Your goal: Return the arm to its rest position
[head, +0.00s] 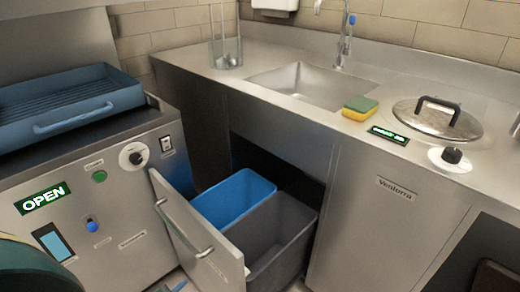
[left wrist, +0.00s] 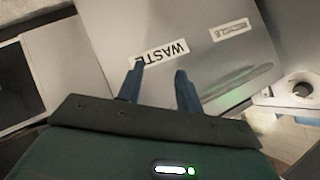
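My left gripper (left wrist: 159,70) shows in the left wrist view with its two blue fingers apart and nothing between them. Beyond the fingers is a grey metal panel with a WASTE label (left wrist: 160,53) and a RECYCLE label (left wrist: 229,32). Whether the fingers touch the panel is hard to tell. In the head view, a dark green rounded part at the lower left corner looks like my own arm. My right gripper is in neither view.
A bin drawer (head: 205,235) stands pulled out, with a blue bin (head: 235,200) and a grey bin (head: 270,238) behind its front. A machine with a blue tray (head: 65,105) stands left. The counter holds a sink (head: 310,85), sponge (head: 360,107) and lidded well (head: 437,120).

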